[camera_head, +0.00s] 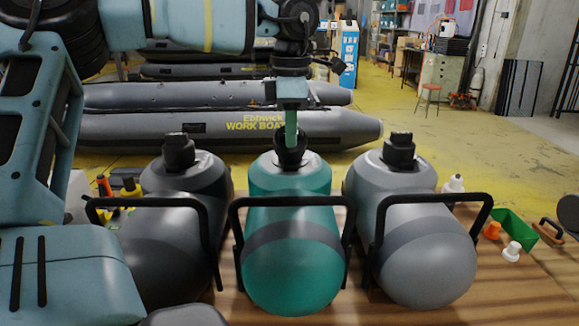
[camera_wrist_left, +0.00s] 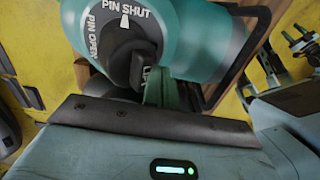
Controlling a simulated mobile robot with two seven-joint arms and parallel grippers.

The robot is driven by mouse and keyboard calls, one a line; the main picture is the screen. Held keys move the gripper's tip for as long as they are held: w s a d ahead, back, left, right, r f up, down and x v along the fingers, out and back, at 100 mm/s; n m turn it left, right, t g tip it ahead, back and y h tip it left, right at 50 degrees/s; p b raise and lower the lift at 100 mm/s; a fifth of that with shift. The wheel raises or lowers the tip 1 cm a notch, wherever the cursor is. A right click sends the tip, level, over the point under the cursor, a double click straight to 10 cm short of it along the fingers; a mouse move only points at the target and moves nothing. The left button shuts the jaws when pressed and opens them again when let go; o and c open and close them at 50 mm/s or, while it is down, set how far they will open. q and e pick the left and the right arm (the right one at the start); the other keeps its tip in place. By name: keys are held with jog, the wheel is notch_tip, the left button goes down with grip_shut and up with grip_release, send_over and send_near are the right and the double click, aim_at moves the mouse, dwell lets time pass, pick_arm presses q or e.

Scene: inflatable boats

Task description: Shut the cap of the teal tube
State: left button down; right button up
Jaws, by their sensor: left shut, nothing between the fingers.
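The teal tube (camera_head: 292,270) lies in the middle of three tubes on the wooden bench, under a black rail. Its black cap (camera_head: 281,147) is at its far end, partly hidden behind my left gripper (camera_head: 291,140). The left gripper points down, shut and empty, with its fingertips at the cap; I cannot tell whether they touch. In the left wrist view the black cap (camera_wrist_left: 121,66), with part of a word on it, stands beside the shut fingers (camera_wrist_left: 156,85). My right gripper is not in view.
A dark grey tube (camera_head: 165,255) lies left of the teal one and a lighter grey tube (camera_head: 425,265) right, each with a black fitting and rail. Small bottles and a green bin (camera_head: 513,229) stand at the right. Grey boats (camera_head: 200,127) lie behind.

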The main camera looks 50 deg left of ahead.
pick_arm(q)
jog(key=shift+w+a, duration=0.6)
jog(key=shift+a, duration=0.1)
jog(key=shift+w+a, duration=0.25)
jog(key=shift+a, duration=0.1)
jog(key=shift+w+a+f, duration=0.1)
jog(key=shift+w+a, duration=0.15)
jog(key=shift+a, duration=0.15)
jog(key=shift+w+a+f, duration=0.2)
jog(key=shift+w+a, duration=0.15)
